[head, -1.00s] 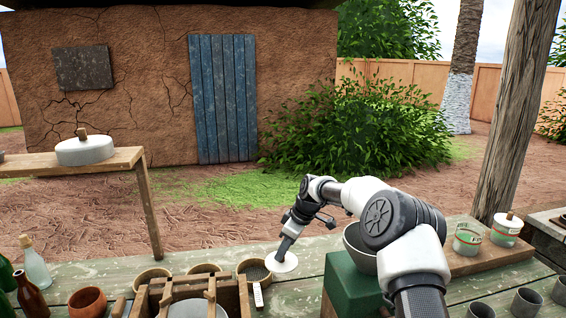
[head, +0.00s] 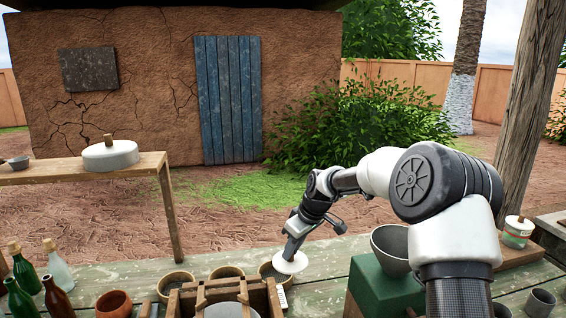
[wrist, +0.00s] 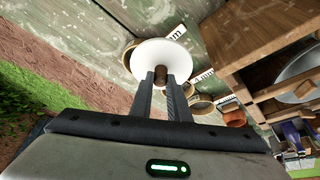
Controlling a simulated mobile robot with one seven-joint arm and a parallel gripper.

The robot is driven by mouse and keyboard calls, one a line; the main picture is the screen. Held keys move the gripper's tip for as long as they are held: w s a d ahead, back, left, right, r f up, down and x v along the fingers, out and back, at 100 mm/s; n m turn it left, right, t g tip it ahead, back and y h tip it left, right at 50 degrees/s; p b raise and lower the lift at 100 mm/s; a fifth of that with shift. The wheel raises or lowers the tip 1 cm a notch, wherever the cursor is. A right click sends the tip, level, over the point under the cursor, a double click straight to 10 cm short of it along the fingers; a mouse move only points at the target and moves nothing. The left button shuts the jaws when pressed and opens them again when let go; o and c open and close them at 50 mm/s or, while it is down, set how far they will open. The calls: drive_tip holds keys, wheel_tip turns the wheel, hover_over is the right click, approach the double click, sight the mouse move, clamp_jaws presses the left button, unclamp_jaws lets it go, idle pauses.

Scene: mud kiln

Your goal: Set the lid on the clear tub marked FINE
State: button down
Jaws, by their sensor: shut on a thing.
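My gripper (head: 291,249) is shut on the knob of a round white lid (head: 289,263) and holds it over the row of sieves on the green plank table. In the wrist view the lid (wrist: 160,62) hangs from its brown knob (wrist: 161,75) between my two fingers (wrist: 161,82). One tub (head: 516,232) with a white lid and knob and a green and red label stands at the right on a wooden board; its marking is too small to read. My arm now hides the spot just left of it, so the open tub is not visible.
Round sieves (head: 226,272) and a wooden rack (head: 215,299) lie near the lid. A grey bowl (head: 391,248) on a green block (head: 386,285) stands between the lid and the tub. Bottles (head: 56,266) stand at left, grey cups (head: 540,303) at front right.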

drive_tip(key=s+d+r+m+t+h+p, duration=0.1)
drive_tip(key=s+d+r+m+p, duration=0.1)
drive_tip(key=s+d+r+m, duration=0.3)
drive_tip(key=s+d+r+m+h+p, duration=0.1)
drive_tip(key=s+d, duration=0.1)
drive_tip(key=s, duration=0.5)
drive_tip(key=s+d+r+m+t+h+p, duration=0.1)
drive_tip(key=s+d+r+m+p, duration=0.1)
drive_tip(key=s+d+r+m, duration=0.3)
drive_tip(key=n+y+b, duration=0.1)
drive_tip(key=n+b, duration=0.4)
drive_tip(key=b, duration=0.9)
hover_over(303, 316)
drive_tip(key=s, duration=0.5)
drive_tip(key=shift+g, duration=0.3)
drive_tip(key=f, duration=2.7)
drive_tip(key=shift+a+f, duration=0.3)
drive_tip(key=shift+f, duration=0.1)
